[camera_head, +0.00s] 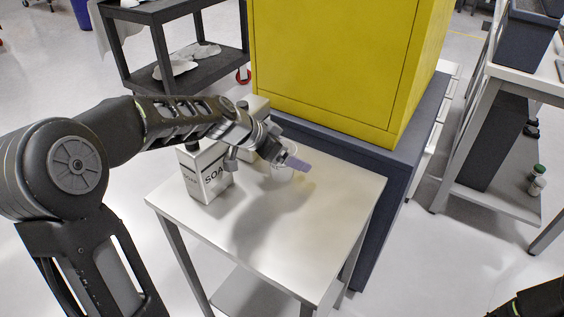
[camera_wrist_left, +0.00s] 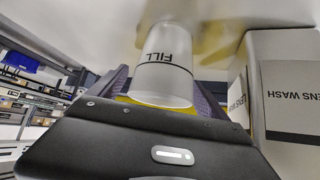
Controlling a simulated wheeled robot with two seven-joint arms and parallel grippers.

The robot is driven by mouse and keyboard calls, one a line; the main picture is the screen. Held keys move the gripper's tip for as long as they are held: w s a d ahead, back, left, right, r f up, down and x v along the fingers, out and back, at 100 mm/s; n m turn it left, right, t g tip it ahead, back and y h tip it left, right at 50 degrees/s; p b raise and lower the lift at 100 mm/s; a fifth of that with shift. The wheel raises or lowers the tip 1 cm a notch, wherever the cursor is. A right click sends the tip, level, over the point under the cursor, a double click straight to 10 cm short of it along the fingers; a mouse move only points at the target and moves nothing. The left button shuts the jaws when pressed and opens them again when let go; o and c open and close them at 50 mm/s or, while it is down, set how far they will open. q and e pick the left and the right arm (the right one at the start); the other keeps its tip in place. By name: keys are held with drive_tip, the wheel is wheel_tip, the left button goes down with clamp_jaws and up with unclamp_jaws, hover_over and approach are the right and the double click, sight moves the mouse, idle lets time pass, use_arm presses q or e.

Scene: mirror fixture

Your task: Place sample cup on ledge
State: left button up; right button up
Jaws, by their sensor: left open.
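The sample cup (camera_wrist_left: 166,70) is a pale, translucent cup marked FILL with a dark line. In the left wrist view it stands between the two purple fingers of my left gripper (camera_head: 290,158). The jaws are open around it, and I cannot tell whether either finger touches it. In the head view only a faint clear outline of the cup (camera_head: 280,174) shows by the fingers, over the white table (camera_head: 310,240). No separate ledge can be made out with certainty. My right gripper is not in view.
A white SOAP box (camera_head: 207,172) stands at the table's left, close under my left arm. A LENS WASH box (camera_wrist_left: 290,95) is right of the cup in the wrist view. A yellow cabinet (camera_head: 335,60) rises behind the table. The table's front and right are clear.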

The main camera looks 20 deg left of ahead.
use_arm(q)
drive_tip(key=shift+c, duration=0.5)
drive_tip(key=c, duration=1.4)
drive_tip(key=shift+r, duration=0.1)
drive_tip(key=shift+s+r, duration=0.25)
drive_tip(key=shift+r, duration=0.25)
wheel_tip(320, 180, up, 6)
drive_tip(key=shift+f, duration=0.1)
drive_tip(key=s+a+b, duration=0.1)
drive_tip(key=s, duration=0.5)
drive_tip(key=s+a+b, duration=0.1)
drive_tip(key=s, duration=1.2)
drive_tip(key=shift+s+a+b, duration=0.2)
drive_tip(key=shift+a+b, duration=0.2)
drive_tip(key=shift+c, duration=0.2)
